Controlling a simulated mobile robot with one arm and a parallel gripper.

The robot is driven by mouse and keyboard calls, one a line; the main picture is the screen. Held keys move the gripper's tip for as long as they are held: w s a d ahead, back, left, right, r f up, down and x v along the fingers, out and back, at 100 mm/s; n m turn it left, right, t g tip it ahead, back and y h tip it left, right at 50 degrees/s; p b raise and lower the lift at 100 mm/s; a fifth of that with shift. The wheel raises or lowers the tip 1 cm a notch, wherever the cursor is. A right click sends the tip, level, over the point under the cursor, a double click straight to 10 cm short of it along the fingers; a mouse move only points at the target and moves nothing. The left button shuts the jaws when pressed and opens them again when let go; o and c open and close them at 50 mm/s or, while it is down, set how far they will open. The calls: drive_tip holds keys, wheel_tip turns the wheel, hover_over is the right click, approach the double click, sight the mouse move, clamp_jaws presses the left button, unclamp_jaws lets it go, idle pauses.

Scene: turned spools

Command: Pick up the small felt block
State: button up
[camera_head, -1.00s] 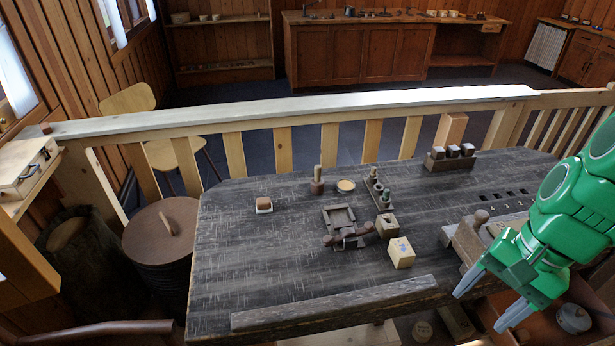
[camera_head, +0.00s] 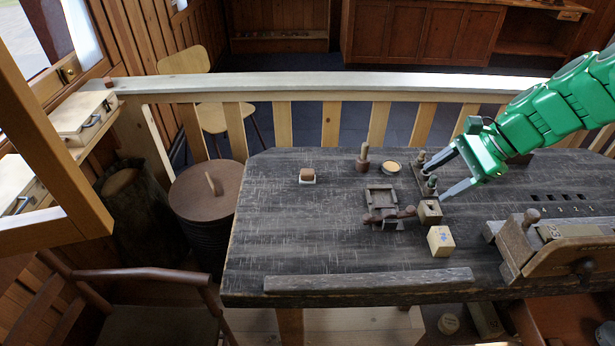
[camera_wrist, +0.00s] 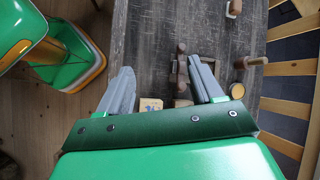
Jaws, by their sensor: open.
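The small felt block (camera_head: 307,175) looks brown on top with a pale lower layer. It rests on the dark table (camera_head: 300,240) near the left of its far half. My gripper (camera_head: 432,186) is open and empty, well to the right of the felt block, above the small wooden blocks.
Between gripper and felt block stand an upright wooden peg (camera_head: 363,158), a round dish (camera_head: 391,168) and a square wooden frame (camera_head: 381,196). A pale block (camera_head: 440,241) sits nearer. A long bar (camera_head: 368,281) lies along the front edge. The table around the felt block is clear.

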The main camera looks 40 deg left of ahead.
drive_tip(key=w+a+f+m+g+y, duration=0.1)
drive_tip(key=w+a+f, duration=0.2)
drive_tip(key=a, duration=0.7)
drive_tip(key=w+a+f+m+g+y, duration=0.1)
drive_tip(key=w+a+f+y, duration=0.2)
drive_tip(key=a, duration=0.7)
drive_tip(key=m+g, duration=0.2)
drive_tip(key=g, duration=0.1)
approach(310, 171)
wheel_tip(310, 171, up, 6)
drive_tip(key=s+a, duration=0.2)
wheel_tip(310, 171, down, 7)
drive_tip(key=shift+a+f, duration=0.1)
drive_tip(key=shift+f, duration=0.1)
drive_tip(key=x, duration=0.7)
drive_tip(key=shift+s+a, duration=0.2)
drive_tip(key=shift+c, duration=0.5)
drive_tip(key=c, duration=1)
